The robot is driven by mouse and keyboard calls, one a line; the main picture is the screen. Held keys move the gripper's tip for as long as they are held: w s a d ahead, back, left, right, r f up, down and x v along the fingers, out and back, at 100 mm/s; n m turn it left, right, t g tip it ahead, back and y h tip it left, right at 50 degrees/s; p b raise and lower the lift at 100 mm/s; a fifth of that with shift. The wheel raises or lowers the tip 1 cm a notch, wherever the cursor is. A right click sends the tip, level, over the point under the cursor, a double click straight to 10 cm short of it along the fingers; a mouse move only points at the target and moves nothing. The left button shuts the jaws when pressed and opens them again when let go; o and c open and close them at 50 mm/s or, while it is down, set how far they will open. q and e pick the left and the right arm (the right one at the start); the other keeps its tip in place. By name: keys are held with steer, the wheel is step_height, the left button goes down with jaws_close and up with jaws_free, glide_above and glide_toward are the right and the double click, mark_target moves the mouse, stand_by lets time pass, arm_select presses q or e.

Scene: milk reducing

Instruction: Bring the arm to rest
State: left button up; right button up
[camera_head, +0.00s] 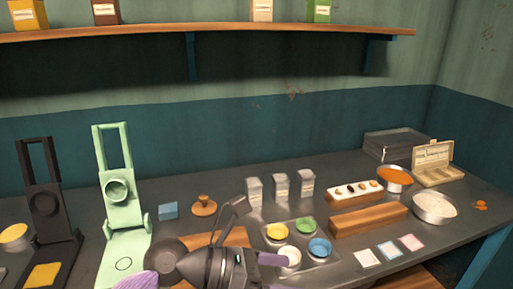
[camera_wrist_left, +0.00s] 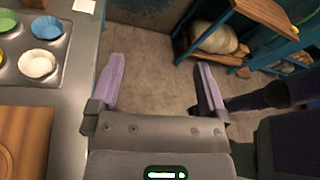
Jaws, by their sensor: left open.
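My left gripper (camera_head: 258,258) shows in the bottom middle of the head view, dark with a purple finger, and it covers part of the table near the cup tray. In the left wrist view it (camera_wrist_left: 158,78) has its two purple fingers wide apart, with only floor between them. It holds nothing. Its fingers extend over the floor beside the table edge. My right gripper is in neither view.
A tray (camera_head: 323,259) of coloured cups lies close to the gripper. Three small jars (camera_head: 280,187), a wooden block (camera_head: 368,221) and a green stand (camera_head: 122,213) are on the table (camera_head: 395,268). A low shelf (camera_wrist_left: 268,14) stands beyond the floor gap.

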arm_select(q)
step_height(320, 180, up, 7)
steer(key=w+a+n+t+h, duration=0.1)
steer(key=n+t+h, duration=0.4)
steer(key=n+t, duration=0.5)
steer(key=w+a+n+t+y, duration=0.2)
steer(key=a+n+t+y, duration=0.5)
steer(key=n, duration=0.7)
steer(key=s+a+f+n+g+y, duration=0.2)
steer(key=a+f+n+y, duration=0.85)
steer(key=n, duration=0.55)
steer(key=s+f+n+g+y, duration=0.2)
steer(key=s+f+n+g, duration=0.6)
steer(key=s+f+g, duration=0.75)
steer(key=s+f, duration=0.3)
steer(key=f, duration=0.6)
steer(key=s+f, duration=0.4)
steer(key=f, duration=0.5)
steer(key=s+a+f+m, duration=0.1)
steer(key=s+a+f, duration=0.2)
steer(key=s+f, duration=0.6)
steer(key=shift+s, duration=1.25)
steer(key=shift+y, duration=0.25)
